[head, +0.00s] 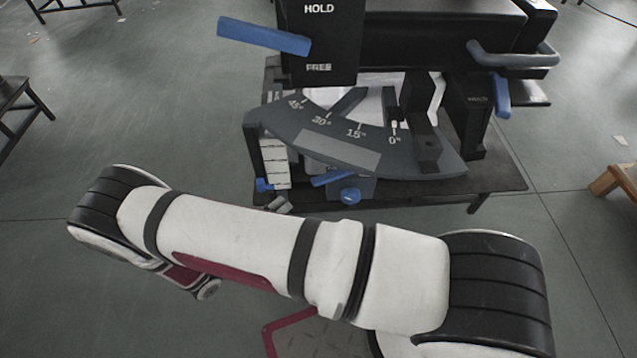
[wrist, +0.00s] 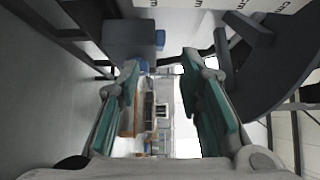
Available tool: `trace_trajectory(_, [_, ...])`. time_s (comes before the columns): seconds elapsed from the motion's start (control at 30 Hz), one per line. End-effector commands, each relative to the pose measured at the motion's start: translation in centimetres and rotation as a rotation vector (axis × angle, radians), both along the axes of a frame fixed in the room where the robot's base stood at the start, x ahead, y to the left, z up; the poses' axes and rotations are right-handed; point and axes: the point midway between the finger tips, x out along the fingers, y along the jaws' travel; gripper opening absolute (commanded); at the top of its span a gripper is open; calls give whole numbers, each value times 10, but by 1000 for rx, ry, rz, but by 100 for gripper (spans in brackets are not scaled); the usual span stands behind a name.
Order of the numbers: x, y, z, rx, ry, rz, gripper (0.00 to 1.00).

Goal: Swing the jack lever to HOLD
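A blue lever (head: 262,36) sticks out left from a black housing (head: 340,45) marked HOLD above and FREE below; it points left, tilted slightly up. Another blue lever (head: 502,96) hangs at the right beside a second HOLD mark. A blue bar (head: 333,178) and a blue knob (head: 350,195) show under the angle scale. I cannot tell which is the jack lever. My gripper (wrist: 160,68) is open and empty in the wrist view, its teal-padded fingers apart. Blue parts (wrist: 160,38) on a dark box lie beyond its left fingertip. In the head view my arm mostly hides the gripper.
The dark angle scale plate (head: 340,148) juts out in front of the machine; it also shows at right in the wrist view (wrist: 265,70). A white ruled block (head: 275,163) is under its left end. A grey bar handle (head: 515,56) is at upper right.

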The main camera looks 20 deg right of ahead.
Motion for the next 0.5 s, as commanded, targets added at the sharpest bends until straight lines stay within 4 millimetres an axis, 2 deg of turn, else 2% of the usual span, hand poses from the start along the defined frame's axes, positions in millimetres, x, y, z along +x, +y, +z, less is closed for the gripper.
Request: trace_trajectory(0.5, [39, -88, -1, 2, -1, -5, 33])
